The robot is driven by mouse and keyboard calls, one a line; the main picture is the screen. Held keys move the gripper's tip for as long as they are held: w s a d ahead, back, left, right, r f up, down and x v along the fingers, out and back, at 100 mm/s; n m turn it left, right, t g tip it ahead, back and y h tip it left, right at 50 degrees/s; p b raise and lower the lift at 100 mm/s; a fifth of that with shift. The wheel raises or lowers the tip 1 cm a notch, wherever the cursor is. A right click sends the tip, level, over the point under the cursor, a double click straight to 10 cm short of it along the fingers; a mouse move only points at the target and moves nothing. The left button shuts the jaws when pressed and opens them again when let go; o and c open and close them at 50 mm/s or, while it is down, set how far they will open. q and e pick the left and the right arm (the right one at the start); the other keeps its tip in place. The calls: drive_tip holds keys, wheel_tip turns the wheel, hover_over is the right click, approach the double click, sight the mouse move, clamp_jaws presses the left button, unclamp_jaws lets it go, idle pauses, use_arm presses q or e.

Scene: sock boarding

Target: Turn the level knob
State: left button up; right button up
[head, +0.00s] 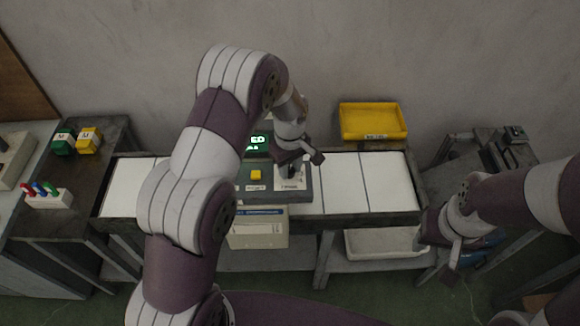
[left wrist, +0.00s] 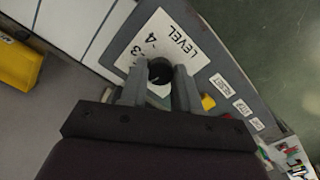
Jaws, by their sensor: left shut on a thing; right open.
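The level knob (left wrist: 160,71) is a small round black knob on a white plate marked LEVEL (left wrist: 168,42), with the numbers 3 and 4 visible beside it. My left gripper (left wrist: 158,82) is shut on the knob, one finger on each side, in the left wrist view. In the head view my left gripper (head: 291,170) is over the right part of the grey control panel (head: 300,197), and it mostly hides the knob there. My right gripper (head: 447,255) is open and empty at the right, away from the panel.
A yellow button (head: 256,174) and a green lit display (head: 257,142) are on the panel. A yellow bin (head: 372,122) stands behind the white-topped conveyor (head: 375,180).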

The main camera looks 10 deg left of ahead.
use_arm(q)
drive_tip(key=m, duration=0.2)
drive_tip(key=m+b, duration=0.1)
drive_tip(key=m, duration=0.3)
drive_tip(key=shift+w+r, duration=0.2)
drive_tip(key=shift+r, duration=0.05)
drive_tip(key=m, duration=0.3)
drive_tip(key=shift+m+b, duration=0.4)
drive_tip(key=shift+m, duration=1.6)
drive_tip(key=o, duration=0.8)
drive_tip(key=shift+o, duration=1.3)
drive_tip(key=shift+s, duration=0.15)
